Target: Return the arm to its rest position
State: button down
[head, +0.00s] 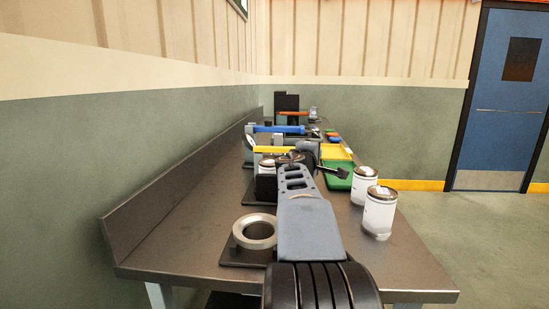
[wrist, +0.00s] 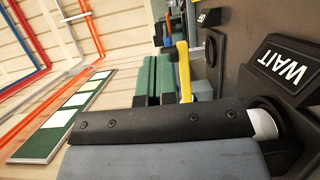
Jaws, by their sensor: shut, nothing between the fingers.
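My arm reaches forward over the grey bench (head: 210,190) in the head view, its grey link rising from the bottom middle. My dark gripper (head: 341,173) is at the far end, pointing right over the green tray (head: 341,184). It looks small there, with its fingers shut and nothing visible between them. Its height above the tray is hard to judge. In the wrist view, a black bar (wrist: 160,125) with screws and a grey surface fill the lower part; I cannot tell my fingers there.
A metal ring (head: 255,231) sits on a dark plate at the near left. Two white jars (head: 365,185) (head: 379,213) stand at the right edge. A yellow tray (head: 335,152) and a blue bar (head: 278,129) lie farther back. A WAIT sign (wrist: 281,67) shows close by.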

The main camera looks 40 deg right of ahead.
jog(key=a+m+y+p, duration=0.1)
jog(key=a+y+p, duration=0.2)
jog(key=a+p, duration=0.3)
jog(key=a+f+m+y+p, duration=0.1)
jog(key=a+y+p, duration=0.3)
jog(key=a, duration=0.9)
jog(key=s+a+f+m+y+p, duration=0.1)
jog(key=a+y+p, duration=0.3)
jog(key=a+p, duration=0.5)
jog(key=shift+s+a+m, duration=0.1)
jog(key=shift+a+m, duration=0.3)
jog(key=shift+a, duration=0.3)
jog(key=s+a+f+g+y+p, duration=0.2)
jog(key=s+a+y+p, duration=0.3)
jog(key=a, duration=0.8)
jog(key=shift+s+y, duration=0.5)
jog(key=shift+s, duration=0.35)
